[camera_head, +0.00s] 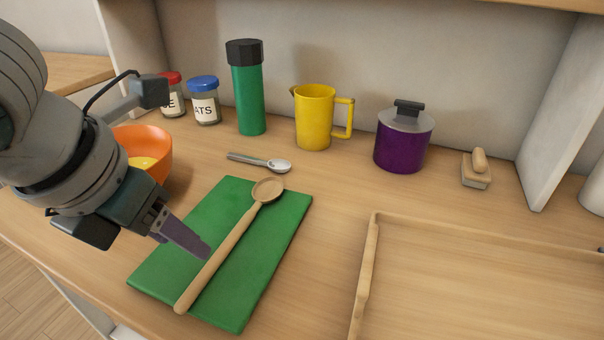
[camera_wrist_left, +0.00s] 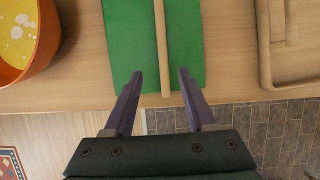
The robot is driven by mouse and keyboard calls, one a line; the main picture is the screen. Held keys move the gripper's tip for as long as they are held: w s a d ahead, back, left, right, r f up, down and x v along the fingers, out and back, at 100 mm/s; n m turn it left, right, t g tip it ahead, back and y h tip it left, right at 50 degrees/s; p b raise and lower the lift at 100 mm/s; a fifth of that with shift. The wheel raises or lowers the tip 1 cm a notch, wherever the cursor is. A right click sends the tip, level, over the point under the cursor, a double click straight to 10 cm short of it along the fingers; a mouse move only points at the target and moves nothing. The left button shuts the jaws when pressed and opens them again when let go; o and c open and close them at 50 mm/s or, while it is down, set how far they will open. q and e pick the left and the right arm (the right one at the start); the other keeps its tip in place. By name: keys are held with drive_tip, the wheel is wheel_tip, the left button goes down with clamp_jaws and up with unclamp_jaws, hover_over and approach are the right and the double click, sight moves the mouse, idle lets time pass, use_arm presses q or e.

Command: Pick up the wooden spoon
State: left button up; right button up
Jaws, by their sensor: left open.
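The wooden spoon (camera_head: 229,243) lies diagonally on a green cutting board (camera_head: 278,251), its bowl at the far end and its handle end near the board's front edge. My left gripper (camera_head: 198,250) hangs above the board's left part, beside the spoon's handle in the head view. In the left wrist view the gripper (camera_wrist_left: 157,88) is open and empty. The spoon's handle (camera_wrist_left: 161,45) runs down between its two fingers, and the handle's end shows near the fingertips. The spoon's bowl is out of the wrist view. My right gripper is not in view.
An orange bowl (camera_head: 153,146) stands left of the board, close to my left arm. A wooden tray (camera_head: 366,275) is at the right. Behind are a metal spoon (camera_head: 262,162), green flask (camera_head: 248,95), yellow jug (camera_head: 314,118), purple pot (camera_head: 401,146) and jars (camera_head: 205,103).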

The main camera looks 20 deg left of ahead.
sight(211, 263)
use_arm(q)
drive_tip(key=shift+x, duration=0.95)
drive_tip(key=x, duration=0.1)
drive_tip(key=b+x, duration=0.1)
drive_tip(key=x, duration=0.1)
drive_tip(key=b+x, duration=0.1)
drive_tip(key=shift+d+f, duration=0.35)
drive_tip(key=shift+f, duration=0.1)
drive_tip(key=shift+w+f, duration=0.15)
drive_tip(key=shift+f, duration=0.05)
drive_tip(key=shift+c, duration=0.2)
clamp_jaws()
